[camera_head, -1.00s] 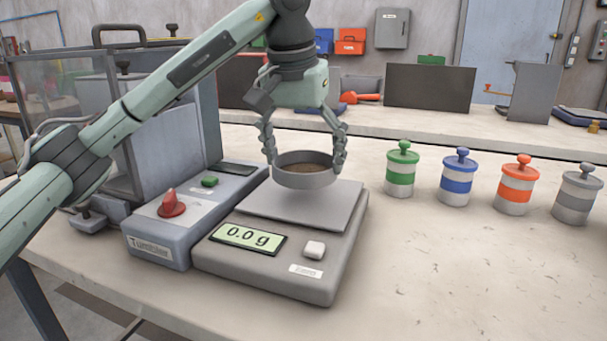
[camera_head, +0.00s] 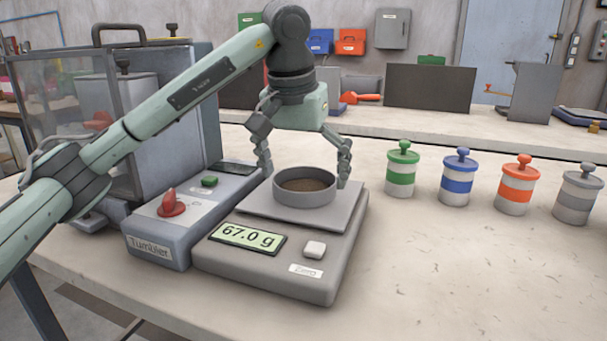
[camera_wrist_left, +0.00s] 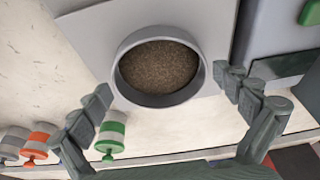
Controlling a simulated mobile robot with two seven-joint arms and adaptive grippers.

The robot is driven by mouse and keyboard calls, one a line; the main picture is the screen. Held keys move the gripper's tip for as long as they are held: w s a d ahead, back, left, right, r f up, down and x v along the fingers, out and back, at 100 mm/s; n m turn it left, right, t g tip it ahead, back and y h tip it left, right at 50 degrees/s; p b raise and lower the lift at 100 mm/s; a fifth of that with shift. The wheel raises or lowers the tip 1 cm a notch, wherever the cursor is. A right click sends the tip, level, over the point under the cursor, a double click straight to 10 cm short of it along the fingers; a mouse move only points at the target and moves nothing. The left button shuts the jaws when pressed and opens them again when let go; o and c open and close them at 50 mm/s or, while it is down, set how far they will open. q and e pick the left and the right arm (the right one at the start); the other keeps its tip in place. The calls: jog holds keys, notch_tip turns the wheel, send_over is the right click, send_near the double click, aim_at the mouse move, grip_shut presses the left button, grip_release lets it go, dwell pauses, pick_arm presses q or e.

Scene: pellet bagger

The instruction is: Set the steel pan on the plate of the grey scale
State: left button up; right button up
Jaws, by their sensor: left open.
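The round steel pan (camera_head: 305,197) sits upright on the square plate (camera_head: 333,214) of the grey scale (camera_head: 268,275), towards its back. It holds brown pellets, which also fill the pan (camera_wrist_left: 158,98) in the left wrist view. The scale display (camera_head: 248,237) reads 67.0 g. My left gripper (camera_head: 303,179) is open around the pan, with one finger on each side. In the left wrist view the open fingers (camera_wrist_left: 172,97) stand apart from the pan's rim. My right gripper is not in view.
A tumbler control box (camera_head: 170,240) with a red knob (camera_head: 171,204) adjoins the scale on the left. Green (camera_head: 401,170), blue (camera_head: 457,178), orange (camera_head: 516,186) and grey (camera_head: 577,195) banded canisters stand on the right. The table front right is clear.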

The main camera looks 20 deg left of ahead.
pick_arm(q)
jog(key=shift+r, duration=0.3)
jog(key=p+v, duration=0.1)
jog(key=v, duration=1)
jog(key=shift+r+p, duration=0.3)
jog(key=shift+p, duration=0.1)
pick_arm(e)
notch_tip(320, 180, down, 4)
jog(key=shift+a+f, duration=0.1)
pick_arm(q)
jog(key=shift+s+d, duration=0.1)
